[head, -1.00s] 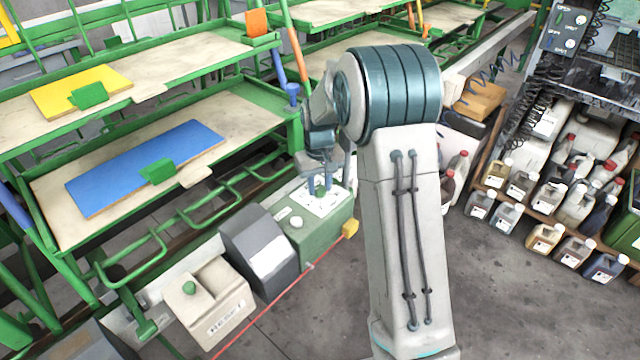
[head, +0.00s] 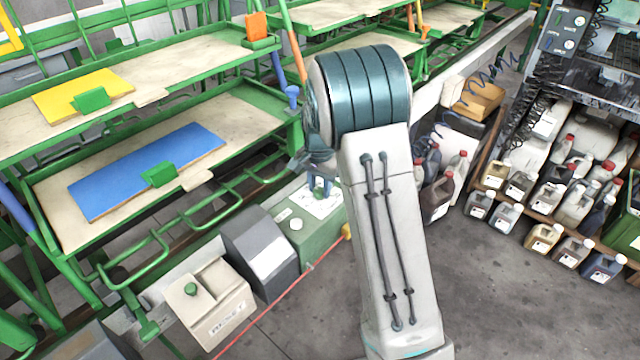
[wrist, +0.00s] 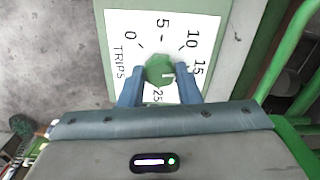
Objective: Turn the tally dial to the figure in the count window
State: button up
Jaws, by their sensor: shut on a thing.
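The green tally dial (wrist: 158,66) sits on a white plate (wrist: 120,25) marked TRIPS, with 0, 5, 10, 15 and 25 readable. A pale mark on the dial lies toward the right, on the side of the 15; its exact reading is unclear. My gripper (wrist: 160,78) is shut on the dial, one blue finger on each side. In the head view the plate (head: 322,204) lies on a green box (head: 318,232), and my arm partly covers it. I cannot make out a figure in a count window.
Left of the green box stand a dark grey box with a pale panel (head: 272,257) and a RESET box (head: 228,317) with a green button. Green racks (head: 250,125) rise close behind. Several jugs (head: 545,237) fill shelves at right. Bare floor lies in front.

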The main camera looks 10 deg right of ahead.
aim_at(319, 189)
jog(key=m, duration=0.2)
jog(key=m+p, duration=0.1)
jog(key=m, duration=0.2)
jog(key=shift+w+r+m+p, duration=0.1)
jog(key=shift+r+m+p, duration=0.2)
jog(key=shift+p, duration=0.1)
jog(key=m+p, duration=0.2)
jog(key=m, duration=0.2)
jog(key=shift+f+m, duration=0.1)
jog(key=shift+m, duration=0.2)
jog(key=o, duration=1)
jog(key=shift+f, duration=0.1)
notch_tip(319, 189, up, 14)
jog(key=shift+f, duration=0.1)
